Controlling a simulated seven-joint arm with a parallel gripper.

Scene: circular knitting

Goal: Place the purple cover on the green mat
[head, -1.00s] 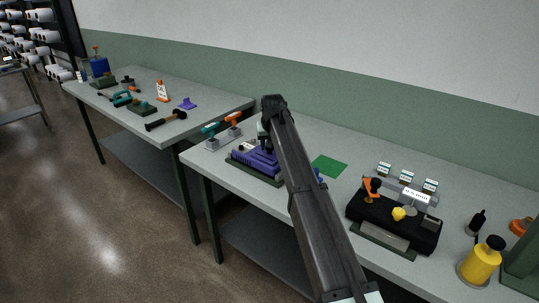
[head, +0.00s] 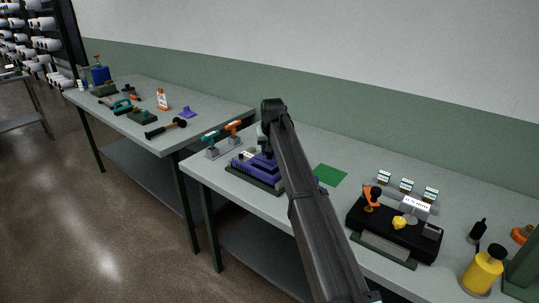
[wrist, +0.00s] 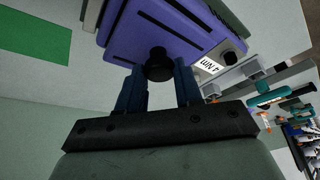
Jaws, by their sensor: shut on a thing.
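The purple cover (wrist: 165,32) shows large in the wrist view, a flat slab with dark slots and a round black knob (wrist: 159,65). My gripper (wrist: 158,88) has its blue fingers closed on either side of this knob. In the head view the purple machine (head: 252,168) sits on a dark base, and my arm hides part of it along with my fingertips. I cannot tell whether the cover is lifted off the machine. The green mat (head: 331,175) lies bare and flat to the right of the machine; it also shows in the wrist view (wrist: 32,34).
A grey stand with teal and orange handles (head: 222,141) is left of the machine. A black device (head: 393,226) with an orange lever stands right of the mat, near a yellow bottle (head: 482,270). The tabletop around the mat is clear. A second table (head: 215,108) holds tools.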

